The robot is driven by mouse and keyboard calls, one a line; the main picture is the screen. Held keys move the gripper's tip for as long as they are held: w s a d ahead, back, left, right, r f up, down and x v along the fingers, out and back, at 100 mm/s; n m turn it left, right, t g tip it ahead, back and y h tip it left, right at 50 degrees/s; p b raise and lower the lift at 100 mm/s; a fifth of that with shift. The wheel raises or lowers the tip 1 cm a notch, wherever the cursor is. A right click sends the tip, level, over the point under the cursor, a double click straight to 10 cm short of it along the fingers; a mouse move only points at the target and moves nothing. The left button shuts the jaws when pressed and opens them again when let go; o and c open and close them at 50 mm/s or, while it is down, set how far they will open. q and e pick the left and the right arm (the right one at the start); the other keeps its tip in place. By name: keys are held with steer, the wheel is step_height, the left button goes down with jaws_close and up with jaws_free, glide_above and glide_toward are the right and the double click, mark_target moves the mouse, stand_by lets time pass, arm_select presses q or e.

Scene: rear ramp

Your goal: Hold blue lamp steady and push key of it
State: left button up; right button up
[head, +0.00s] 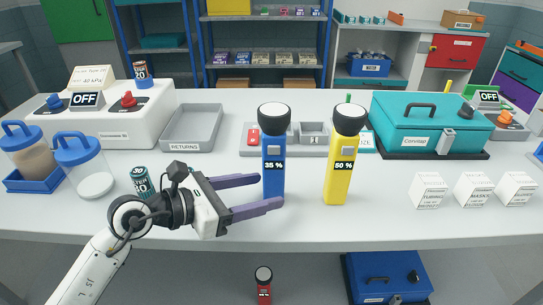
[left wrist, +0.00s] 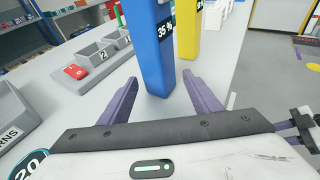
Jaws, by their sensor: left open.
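The blue lamp (head: 274,150) stands upright on the white table, with a black and white round head, a grey key (head: 274,141) on its front and a "35 %" label. My left gripper (head: 270,190) is open, its purple fingers pointing right toward the lower body of the lamp. In the left wrist view the blue lamp (left wrist: 150,45) rises just beyond and between the two open fingers (left wrist: 158,88); I cannot tell whether either touches it. The lamp's head is out of that view.
A yellow lamp (head: 340,165) reading "50 %" stands close to the right of the blue one. Left are a can (head: 145,182) and jars (head: 85,165); behind are a grey tray (head: 191,128) and a compartment tray (head: 252,153). A teal case (head: 430,122) and white boxes (head: 473,190) are right.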

mark_target(269, 189)
arm_select(q)
steer(key=shift+x, duration=1.55)
arm_select(e)
steer(key=shift+w+a+r, duration=0.15)
steer(key=shift+w, duration=0.3)
arm_select(q)
steer(key=shift+c, duration=0.2)
steer(key=c, duration=0.5)
steer(key=shift+a, duration=0.1)
steer(key=shift+c, duration=0.2)
arm_select(e)
steer(key=shift+s, duration=0.15)
jaws_close()
